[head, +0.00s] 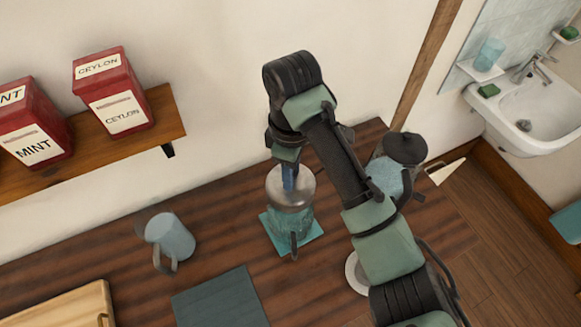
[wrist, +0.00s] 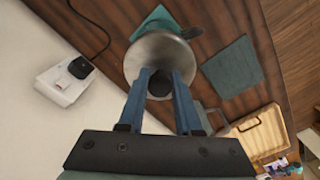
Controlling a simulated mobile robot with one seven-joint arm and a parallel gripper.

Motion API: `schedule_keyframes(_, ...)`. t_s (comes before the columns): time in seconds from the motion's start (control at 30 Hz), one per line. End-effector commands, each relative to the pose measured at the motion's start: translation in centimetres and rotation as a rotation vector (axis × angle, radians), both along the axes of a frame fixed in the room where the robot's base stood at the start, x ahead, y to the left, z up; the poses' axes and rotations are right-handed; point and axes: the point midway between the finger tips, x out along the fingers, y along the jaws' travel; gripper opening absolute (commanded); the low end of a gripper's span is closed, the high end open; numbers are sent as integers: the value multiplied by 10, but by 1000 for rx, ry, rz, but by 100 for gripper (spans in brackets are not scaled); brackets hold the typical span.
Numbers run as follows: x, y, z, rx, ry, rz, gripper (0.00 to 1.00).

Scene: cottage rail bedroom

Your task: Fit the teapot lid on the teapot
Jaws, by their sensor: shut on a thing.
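My gripper (wrist: 160,86) is shut on the dark knob of the teapot lid (wrist: 150,50), a round silver-grey disc. In the head view the lid (head: 290,187) is right over the teal glass teapot (head: 290,222), which stands on a square teal mat. The lid lines up with the teapot's top there, but I cannot tell whether it rests on the rim or hovers just above. In the wrist view the lid hides nearly all of the teapot; a dark part, perhaps its handle, shows past the lid's edge.
A pale blue jug (head: 170,238) stands left of the teapot. A dark teal cloth (head: 220,300) and a wooden tray (head: 62,312) lie in front. A glass vessel with a dark top (head: 404,148) is at right, behind my arm. Red tins (head: 115,95) stand on the wall shelf (head: 165,122).

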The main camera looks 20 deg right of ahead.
Motion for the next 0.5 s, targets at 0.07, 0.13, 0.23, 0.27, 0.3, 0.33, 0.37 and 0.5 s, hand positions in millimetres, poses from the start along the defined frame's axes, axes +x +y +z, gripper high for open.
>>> schedule_keyframes(0.07,0,1,-10,1,0,0,0)
schedule_keyframes(0.13,0,1,-17,2,1,0,0)
schedule_keyframes(0.23,0,1,-27,1,1,0,0)
schedule_keyframes(0.27,0,1,-30,1,1,0,0)
schedule_keyframes(0.3,0,1,-33,1,1,0,0)
schedule_keyframes(0.33,0,1,-36,1,1,0,0)
schedule_keyframes(0.37,0,1,-38,1,1,0,0)
schedule_keyframes(0.5,0,1,-47,1,0,0,0)
